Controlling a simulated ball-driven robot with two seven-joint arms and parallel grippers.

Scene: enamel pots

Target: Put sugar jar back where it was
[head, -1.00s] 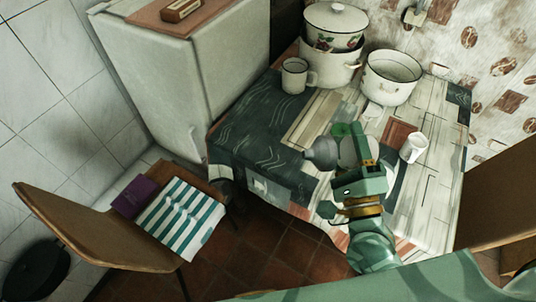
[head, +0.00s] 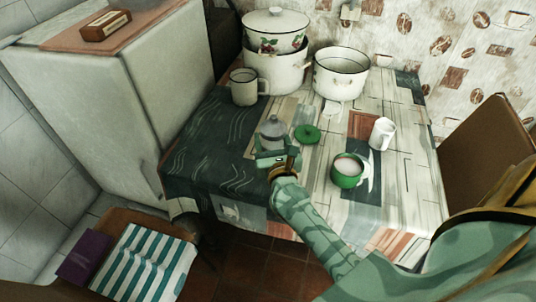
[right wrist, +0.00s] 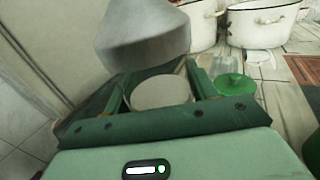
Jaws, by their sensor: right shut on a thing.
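The sugar jar (head: 273,130), with a grey cone-shaped top, stands upright at the front left part of the table. My right gripper (head: 276,162) is shut on it from the near side. In the right wrist view the grey top (right wrist: 143,35) rises above the fingers, and a pale round part of the jar (right wrist: 160,92) shows between them. The gripper hides the lower jar in the head view, so I cannot tell whether its base touches the table. My left gripper is not in view.
A green lid (head: 307,134) lies just right of the jar. A green cup (head: 347,170) and a white mug (head: 382,133) are farther right. A grey mug (head: 244,87) and white pots (head: 341,73) stand behind. Dark table surface left of the jar is clear.

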